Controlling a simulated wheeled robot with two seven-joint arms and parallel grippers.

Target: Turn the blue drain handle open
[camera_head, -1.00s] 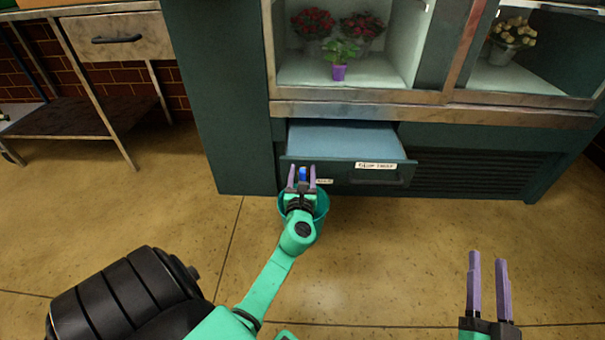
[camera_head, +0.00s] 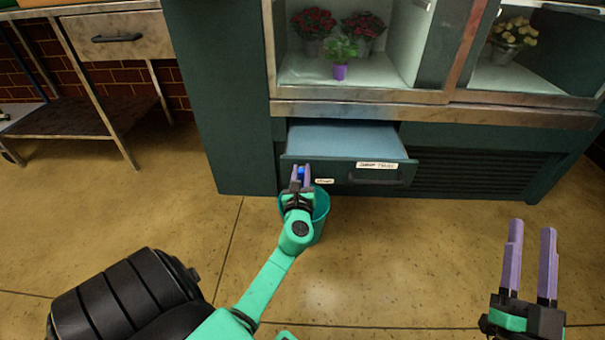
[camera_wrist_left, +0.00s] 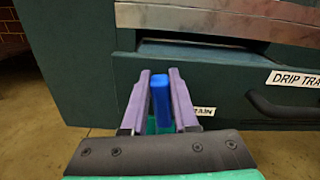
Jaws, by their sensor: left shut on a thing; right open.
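The blue drain handle (camera_head: 301,170) sits on the left part of the drip tray drawer front, beside a small label. In the left wrist view the handle (camera_wrist_left: 160,97) stands upright between the two purple fingers. My left gripper (camera_head: 301,172) is shut on the handle, and the wrist view shows its fingers (camera_wrist_left: 160,95) on either side of it. The handle's base is hidden behind the fingers. My right gripper (camera_head: 530,245) is open and empty above the floor at the lower right.
The drip tray drawer (camera_head: 350,140) is pulled out below the flower display case, with a black pull (camera_head: 378,178) on its front. A teal bucket (camera_head: 318,215) stands on the floor under the drain, partly hidden by my left arm. The floor at right is clear.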

